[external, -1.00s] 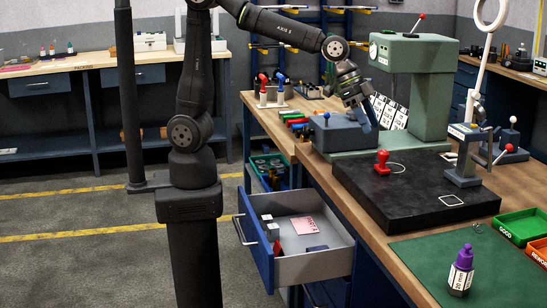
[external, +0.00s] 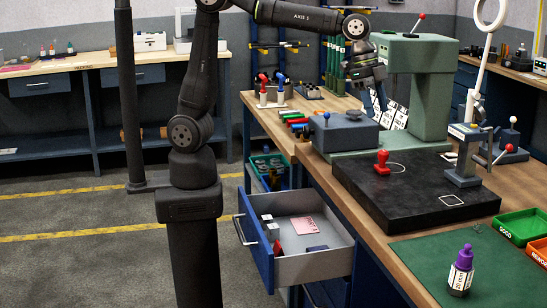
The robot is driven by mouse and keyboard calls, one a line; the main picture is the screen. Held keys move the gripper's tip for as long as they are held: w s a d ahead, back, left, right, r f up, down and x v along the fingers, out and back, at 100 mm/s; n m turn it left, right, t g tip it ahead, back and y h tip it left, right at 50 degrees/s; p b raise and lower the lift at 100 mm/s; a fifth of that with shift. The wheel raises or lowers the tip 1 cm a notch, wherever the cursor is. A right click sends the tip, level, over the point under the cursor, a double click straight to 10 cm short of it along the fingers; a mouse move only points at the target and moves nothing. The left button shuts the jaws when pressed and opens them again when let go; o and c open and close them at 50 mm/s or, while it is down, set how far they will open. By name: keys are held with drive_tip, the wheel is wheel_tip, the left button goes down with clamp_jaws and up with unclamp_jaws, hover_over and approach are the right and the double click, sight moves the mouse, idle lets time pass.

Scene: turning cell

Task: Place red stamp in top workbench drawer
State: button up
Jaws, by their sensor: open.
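The red stamp (external: 382,162) stands upright on the black plate (external: 345,175) on the workbench, just left of a white outlined circle. The top workbench drawer (external: 318,268) is pulled open at the bench's left side. It holds a pink card, a red item and a few small things. My gripper (external: 378,104) is open in the air above the grey block with the blue-knobbed lever, close to the green press. It is above and behind the stamp, apart from it.
The green press (external: 430,85) stands behind the black plate. A grey stand (external: 463,165) is right of the stamp. A purple-capped bottle (external: 461,270) stands on the green mat, near green (external: 518,226) and orange bins. Colored markers (external: 297,122) lie behind the plate. The air above the drawer is clear.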

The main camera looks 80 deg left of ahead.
sight(383, 162)
drive_tip(key=d+f, duration=0.1)
drive_tip(key=f, duration=0.3)
drive_tip(key=w+d+f+m+g+y, duration=0.1)
drive_tip(key=f, duration=0.4)
drive_tip(key=w+d+f+m, duration=0.1)
drive_tip(key=f, duration=0.4)
drive_tip(key=shift+y, duration=0.3)
drive_tip(key=c, duration=1.2)
drive_tip(key=shift+o, duration=0.2)
drive_tip(key=shift+g, duration=0.3)
